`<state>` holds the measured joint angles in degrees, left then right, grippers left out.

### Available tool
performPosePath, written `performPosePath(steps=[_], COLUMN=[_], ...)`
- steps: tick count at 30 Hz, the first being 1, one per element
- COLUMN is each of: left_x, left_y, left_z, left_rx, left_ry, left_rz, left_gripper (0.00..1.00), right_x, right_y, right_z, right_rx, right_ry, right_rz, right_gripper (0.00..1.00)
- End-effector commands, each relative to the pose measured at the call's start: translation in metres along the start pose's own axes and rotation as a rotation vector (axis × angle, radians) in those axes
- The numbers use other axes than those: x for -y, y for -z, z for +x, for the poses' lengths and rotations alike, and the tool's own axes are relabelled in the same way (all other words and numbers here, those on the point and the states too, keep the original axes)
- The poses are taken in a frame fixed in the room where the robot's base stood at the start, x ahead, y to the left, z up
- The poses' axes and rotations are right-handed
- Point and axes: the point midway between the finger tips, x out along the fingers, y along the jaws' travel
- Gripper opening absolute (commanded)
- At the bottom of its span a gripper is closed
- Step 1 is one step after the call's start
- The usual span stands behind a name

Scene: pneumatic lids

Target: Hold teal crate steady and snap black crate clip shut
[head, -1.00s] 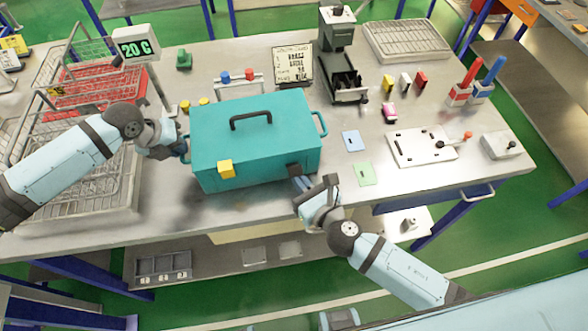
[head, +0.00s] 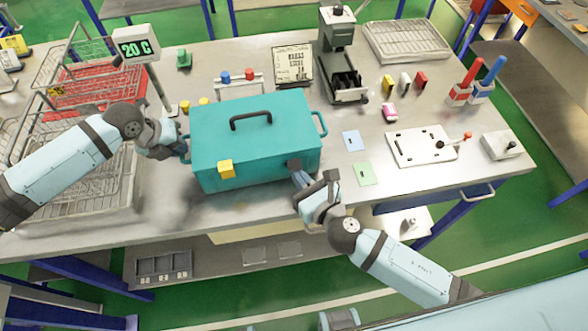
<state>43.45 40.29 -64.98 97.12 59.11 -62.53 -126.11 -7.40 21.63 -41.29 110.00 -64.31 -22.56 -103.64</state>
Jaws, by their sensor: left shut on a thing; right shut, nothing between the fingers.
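The teal crate (head: 255,150) stands on the steel table with its lid down and a black handle (head: 250,120) on top. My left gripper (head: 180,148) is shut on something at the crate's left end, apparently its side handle. The black clip (head: 294,165) is on the crate's front face near the right corner, partly hidden by my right gripper. My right gripper (head: 298,174) is shut and empty, its tips at or very near the clip. Whether they touch, and whether the clip is latched, I cannot tell. A yellow clip (head: 226,169) sits at the front left.
Wire baskets and a rack (head: 85,185) stand to the left, by a display reading 20 C (head: 136,45). A blue card (head: 352,140), a green card (head: 364,174) and a white plate (head: 420,147) lie to the right. The table's front edge is close to my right arm.

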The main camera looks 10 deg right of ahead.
Motion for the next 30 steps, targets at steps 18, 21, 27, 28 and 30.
performPosePath(steps=[18,21,27,28,30], left_x=[-0.0006,-0.0006,-0.0006,-0.0006,-0.0006], left_y=[-0.0004,-0.0003,-0.0004,-0.0004,-0.0003], left_z=[0.0001,0.0001,0.0001,0.0001,0.0001], left_rx=[0.0,0.0,0.0,0.0,0.0], left_ry=[-0.001,-0.001,-0.001,-0.001,-0.001], left_rz=[-0.002,-0.002,-0.002,-0.002,-0.002], left_gripper=[0.0,0.0,0.0,0.0,0.0], right_x=[0.0005,0.0007,0.0008,0.0009,0.0011], right_y=[-0.0046,-0.0059,-0.0079,-0.0081,-0.0088], right_z=[0.0015,0.0021,0.0029,0.003,0.0035], right_rx=[0.001,0.001,0.001,0.001,0.001], right_ry=[0.001,0.0,0.0,0.0,0.0], right_rz=[0.0,0.0,0.001,0.001,0.0], right_gripper=[0.0,0.0,0.0,0.0,0.0])
